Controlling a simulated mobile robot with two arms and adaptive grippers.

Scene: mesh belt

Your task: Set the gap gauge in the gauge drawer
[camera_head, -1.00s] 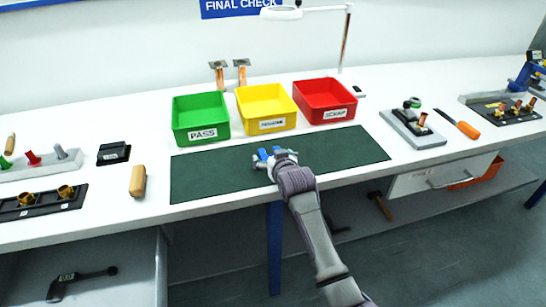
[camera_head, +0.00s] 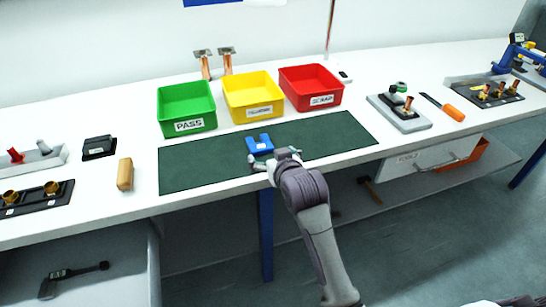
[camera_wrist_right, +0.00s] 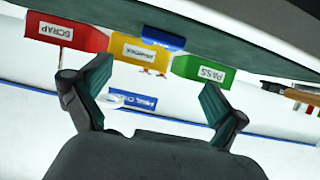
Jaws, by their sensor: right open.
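The blue U-shaped gap gauge (camera_head: 259,144) lies on the dark green mat (camera_head: 205,170), below the yellow bin. My right gripper (camera_head: 274,164) is open and empty at the mat's front edge, just in front of the gauge and apart from it. In the right wrist view, the open fingers (camera_wrist_right: 153,98) frame the bins, and the gauge (camera_wrist_right: 163,42) shows beyond them. A drawer with a white front (camera_head: 432,157) and a handle sits under the bench at the right; its label is too small to read surely. My left gripper is not in view.
Green PASS (camera_head: 187,126), yellow (camera_head: 254,111) and red SCRAP (camera_head: 313,100) bins stand behind the mat. A wooden block (camera_head: 125,174) lies left of it, a grey fixture (camera_head: 398,112) right. A grey compartment (camera_head: 110,255) under the bench at the left holds a dark tool (camera_head: 72,275).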

